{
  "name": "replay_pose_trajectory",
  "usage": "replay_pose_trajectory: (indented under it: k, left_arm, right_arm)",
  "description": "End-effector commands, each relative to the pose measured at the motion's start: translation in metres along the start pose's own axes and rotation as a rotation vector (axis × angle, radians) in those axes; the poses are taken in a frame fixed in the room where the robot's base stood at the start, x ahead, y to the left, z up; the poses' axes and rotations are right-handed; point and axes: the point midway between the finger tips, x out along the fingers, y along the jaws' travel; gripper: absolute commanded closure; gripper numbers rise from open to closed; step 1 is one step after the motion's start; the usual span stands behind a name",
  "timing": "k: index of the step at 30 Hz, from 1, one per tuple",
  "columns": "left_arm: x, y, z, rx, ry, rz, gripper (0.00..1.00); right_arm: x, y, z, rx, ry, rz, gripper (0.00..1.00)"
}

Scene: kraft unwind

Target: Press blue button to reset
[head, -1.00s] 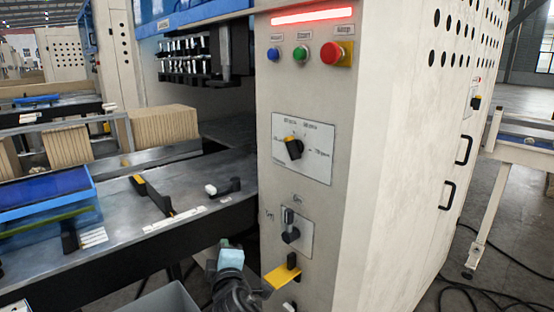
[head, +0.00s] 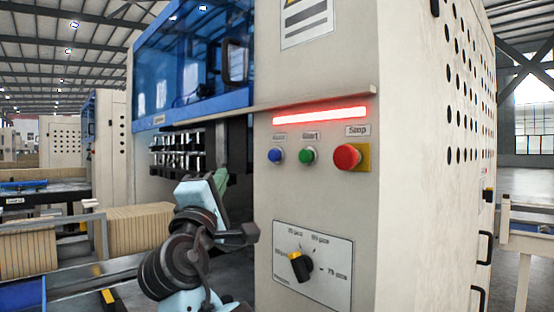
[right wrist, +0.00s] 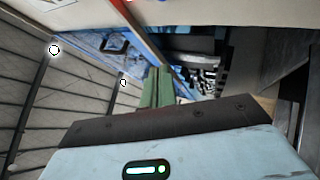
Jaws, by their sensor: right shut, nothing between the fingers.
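The blue button (head: 275,155) is the leftmost of three on the cream machine's control panel, under a lit red light bar (head: 320,115). A green button (head: 308,156) is beside it, and a large red stop button (head: 347,157) is further right. My right gripper (head: 221,181) is left of the blue button and a little lower in the picture, apart from it. Its green fingers are shut and empty. They also show in the right wrist view (right wrist: 157,88), with no button clearly visible there. My left gripper is not in view.
A dial plate (head: 312,265) with a black and yellow knob is below the buttons. A cream ledge (head: 330,98) juts out above the light bar. The blue-windowed machine opening (head: 190,70) and a stack of brown cardboard (head: 140,226) are to the left.

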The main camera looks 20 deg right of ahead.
Motion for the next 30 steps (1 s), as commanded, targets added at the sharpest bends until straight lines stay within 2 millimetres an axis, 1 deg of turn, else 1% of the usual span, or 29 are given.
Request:
replay_pose_trajectory:
  k: [1, 3, 6, 9, 20, 25, 30]
  left_arm:
    - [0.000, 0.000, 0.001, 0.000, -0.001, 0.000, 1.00]
    - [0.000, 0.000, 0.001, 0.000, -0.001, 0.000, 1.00]
    - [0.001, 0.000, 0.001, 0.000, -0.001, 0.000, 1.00]
    - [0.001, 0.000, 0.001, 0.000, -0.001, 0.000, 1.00]
    - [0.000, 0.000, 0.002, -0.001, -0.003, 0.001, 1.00]
    - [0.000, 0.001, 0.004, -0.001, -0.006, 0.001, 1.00]
    - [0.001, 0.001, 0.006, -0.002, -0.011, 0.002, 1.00]
  right_arm:
    - [0.002, 0.013, 0.002, -0.010, -0.014, 0.016, 1.00]
    - [0.003, 0.025, 0.005, -0.022, -0.031, 0.033, 1.00]
    - [0.004, 0.036, 0.008, -0.034, -0.046, 0.047, 1.00]
    - [0.004, 0.040, 0.009, -0.038, -0.052, 0.051, 1.00]
    - [0.005, 0.039, 0.011, -0.037, -0.052, 0.050, 1.00]
    - [0.014, 0.032, 0.017, -0.037, -0.053, 0.048, 1.00]
    - [0.028, 0.023, 0.029, -0.036, -0.053, 0.049, 1.00]
